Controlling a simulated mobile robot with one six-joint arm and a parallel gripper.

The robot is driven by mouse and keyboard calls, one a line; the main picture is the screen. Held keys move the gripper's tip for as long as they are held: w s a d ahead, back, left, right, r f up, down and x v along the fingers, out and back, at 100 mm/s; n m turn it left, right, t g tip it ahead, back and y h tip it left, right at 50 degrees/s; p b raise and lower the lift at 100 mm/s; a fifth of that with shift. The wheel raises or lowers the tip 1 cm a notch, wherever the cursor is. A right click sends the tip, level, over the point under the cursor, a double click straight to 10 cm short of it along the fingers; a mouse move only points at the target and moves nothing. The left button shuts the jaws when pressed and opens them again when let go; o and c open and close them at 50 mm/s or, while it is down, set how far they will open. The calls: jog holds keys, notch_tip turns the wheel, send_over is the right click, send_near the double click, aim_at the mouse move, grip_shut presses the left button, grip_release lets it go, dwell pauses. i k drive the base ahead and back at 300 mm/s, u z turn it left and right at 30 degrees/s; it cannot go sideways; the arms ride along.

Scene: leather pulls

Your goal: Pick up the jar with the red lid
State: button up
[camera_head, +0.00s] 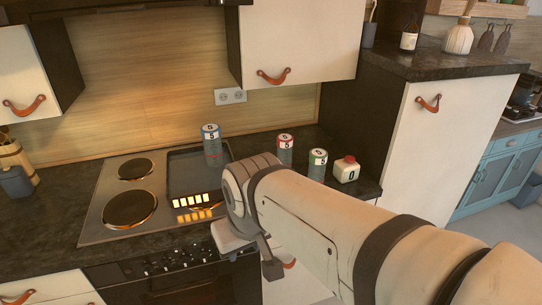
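A small, squat cream jar with a red lid (346,170) stands upright on the dark counter right of the stove. It bears a black "0". A taller grey can with a red band at its top (285,150) stands to its left, marked "5". My gripper (250,250) is at the end of my pale arm, in front of the stove and counter edge, left of and nearer than the jar. It is apart from the jar. The wrist hides much of it, so its opening is unclear.
A blue-topped can (211,142) stands at the dark pan area of the stove (92,228). A tall cabinet (440,150) rises right of the jar. My arm covers the counter's front edge.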

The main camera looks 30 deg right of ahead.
aim_at(283, 141)
jog(key=u, duration=0.35)
jog(key=k, duration=0.15)
jog(key=z, duration=0.95)
jog(key=i, duration=0.8)
jog(key=u, duration=1.5)
jog(key=k, duration=0.9)
jog(key=z, duration=1.1)
